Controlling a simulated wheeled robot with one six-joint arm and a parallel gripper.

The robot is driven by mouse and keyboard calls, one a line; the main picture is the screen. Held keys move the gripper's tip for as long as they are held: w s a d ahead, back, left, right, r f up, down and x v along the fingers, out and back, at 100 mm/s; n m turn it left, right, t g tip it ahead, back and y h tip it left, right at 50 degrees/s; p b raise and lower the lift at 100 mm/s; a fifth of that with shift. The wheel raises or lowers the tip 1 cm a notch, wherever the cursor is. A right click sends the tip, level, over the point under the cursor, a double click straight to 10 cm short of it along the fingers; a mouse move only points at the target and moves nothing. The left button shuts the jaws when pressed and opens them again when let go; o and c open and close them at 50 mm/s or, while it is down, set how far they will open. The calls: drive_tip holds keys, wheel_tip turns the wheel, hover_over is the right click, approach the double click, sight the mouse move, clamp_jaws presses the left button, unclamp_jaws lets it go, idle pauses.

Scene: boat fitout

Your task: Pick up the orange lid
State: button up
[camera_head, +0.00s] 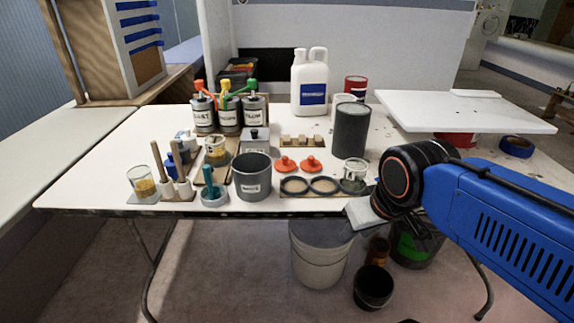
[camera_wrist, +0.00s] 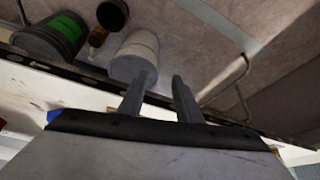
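Two orange lids with round knobs lie side by side on the white table in the head view, a left one (camera_head: 286,164) and a right one (camera_head: 312,163). They sit behind a row of dark rings. My gripper (camera_wrist: 158,78) shows two dark, separated fingers in the wrist view, with nothing between them. In the head view my arm comes in from the right, and its end is at the table's front edge, right of and nearer than the lids. Neither lid shows in the wrist view.
A grey pot (camera_head: 252,178) stands left of the lids and a dark grey cylinder (camera_head: 350,131) behind right. A glass jar (camera_head: 354,174), a wooden block (camera_head: 303,142) and a white jug (camera_head: 310,84) are nearby. Buckets (camera_head: 318,258) stand on the floor below the edge.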

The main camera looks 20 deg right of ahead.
drive_tip(key=o, duration=1)
drive_tip(key=shift+w+a+r, duration=0.1)
drive_tip(key=shift+w+r, duration=0.15)
drive_tip(key=w+a+r+n+g, duration=0.1)
drive_tip(key=w+r+n, duration=0.2)
drive_tip(key=w, duration=0.1)
drive_tip(key=w+a+r+n+h, duration=0.1)
drive_tip(key=w+r+n, duration=0.2)
drive_tip(key=w+r, duration=0.1)
drive_tip(key=w+a+r+n+g, duration=0.1)
drive_tip(key=w+r+n, duration=0.2)
drive_tip(key=w+r, duration=0.1)
drive_tip(key=shift+w+a+r+n+g, duration=0.15)
drive_tip(key=shift+w+n+g, duration=0.15)
drive_tip(key=shift+w, duration=0.5)
drive_tip(key=w+a+r+n+g+h, duration=0.1)
drive_tip(key=w+a+r+n+h, duration=0.15)
drive_tip(key=w+a+n, duration=0.4)
drive_tip(key=w+a+r+n+g+h, duration=0.1)
drive_tip(key=w+a+r+n, duration=0.25)
drive_tip(key=w, duration=0.55)
approach(285, 157)
drive_tip(key=x, duration=0.4)
drive_tip(key=shift+s+f, duration=0.25)
drive_tip(key=shift+f, duration=0.15)
drive_tip(key=shift+w+x, duration=0.2)
drive_tip(key=shift+x, duration=2.5)
